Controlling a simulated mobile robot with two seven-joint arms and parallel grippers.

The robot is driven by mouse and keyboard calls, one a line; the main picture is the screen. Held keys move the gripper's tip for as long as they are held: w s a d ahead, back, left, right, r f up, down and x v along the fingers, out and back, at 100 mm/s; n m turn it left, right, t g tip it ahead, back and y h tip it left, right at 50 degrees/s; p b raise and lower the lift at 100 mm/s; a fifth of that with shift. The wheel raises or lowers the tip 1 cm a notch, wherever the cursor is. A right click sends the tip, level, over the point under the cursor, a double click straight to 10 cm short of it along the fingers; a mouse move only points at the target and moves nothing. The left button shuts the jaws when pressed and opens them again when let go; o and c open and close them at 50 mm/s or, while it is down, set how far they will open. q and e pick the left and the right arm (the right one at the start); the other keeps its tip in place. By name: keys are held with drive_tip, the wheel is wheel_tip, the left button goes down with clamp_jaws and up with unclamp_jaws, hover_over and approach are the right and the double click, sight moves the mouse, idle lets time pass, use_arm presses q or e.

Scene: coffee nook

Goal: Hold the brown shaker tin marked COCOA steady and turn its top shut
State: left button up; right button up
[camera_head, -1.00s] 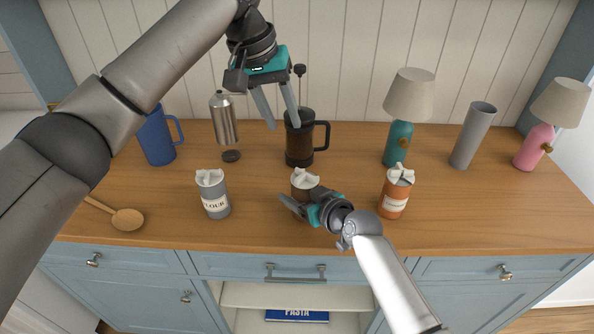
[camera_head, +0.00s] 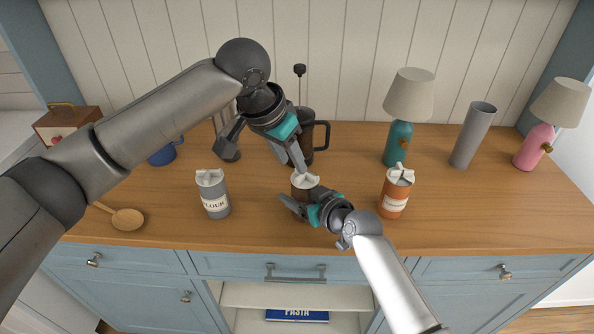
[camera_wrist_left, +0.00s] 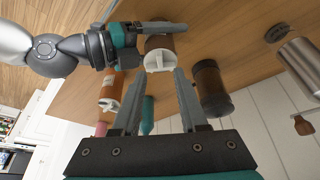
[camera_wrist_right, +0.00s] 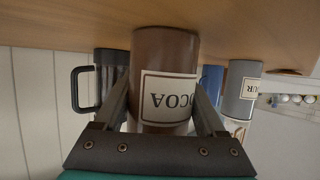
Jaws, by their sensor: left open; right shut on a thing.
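The brown shaker tin (camera_wrist_right: 165,50) marked COCOA stands upright on the counter. It shows in the head view (camera_head: 301,191), partly hidden by my grippers, and its white ridged top (camera_wrist_left: 159,60) faces the left wrist camera. My right gripper (camera_head: 292,204) is shut around the tin's body low on its side; the right wrist view shows a finger on each side of it (camera_wrist_right: 165,105). My left gripper (camera_head: 300,170) is open just above the top, fingers pointing down at it. In the left wrist view its fingertips (camera_wrist_left: 159,72) lie near the top, one toward each side.
A grey FLOUR tin (camera_head: 212,193) stands to the left, an orange tin (camera_head: 396,192) to the right. A French press (camera_head: 307,135) stands close behind. A wooden spoon (camera_head: 127,219) lies at the left. A teal lamp (camera_head: 398,142) and a grey cylinder (camera_head: 473,135) stand further right.

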sight(300, 177)
use_arm(q)
drive_tip(key=shift+x, duration=2.7)
clamp_jaws()
